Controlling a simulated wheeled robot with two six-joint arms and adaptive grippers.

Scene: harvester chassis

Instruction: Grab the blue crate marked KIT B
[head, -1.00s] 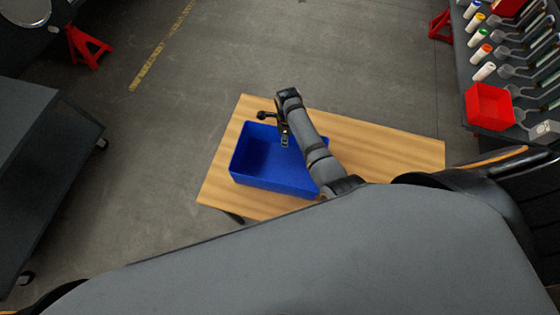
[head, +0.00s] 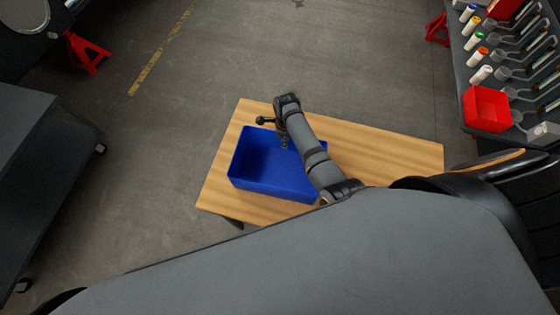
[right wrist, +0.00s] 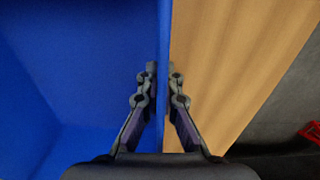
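The blue crate (head: 268,185) sits on the wooden table, open at the top, and looks empty. No KIT B marking shows in either view. My right gripper (head: 284,143) reaches down at the crate's far wall. In the right wrist view my right gripper (right wrist: 163,74) has one finger on each side of the blue crate wall (right wrist: 163,30), inside and outside. The fingertips are closed against the wall and pinch it. My left gripper is not in view.
The wooden table (head: 395,165) is bare to the right of the crate. A dark bench (head: 40,150) stands at the left. At the right, another bench holds a red bin (head: 487,109), bottles and tools. Open floor (head: 320,60) lies behind the table.

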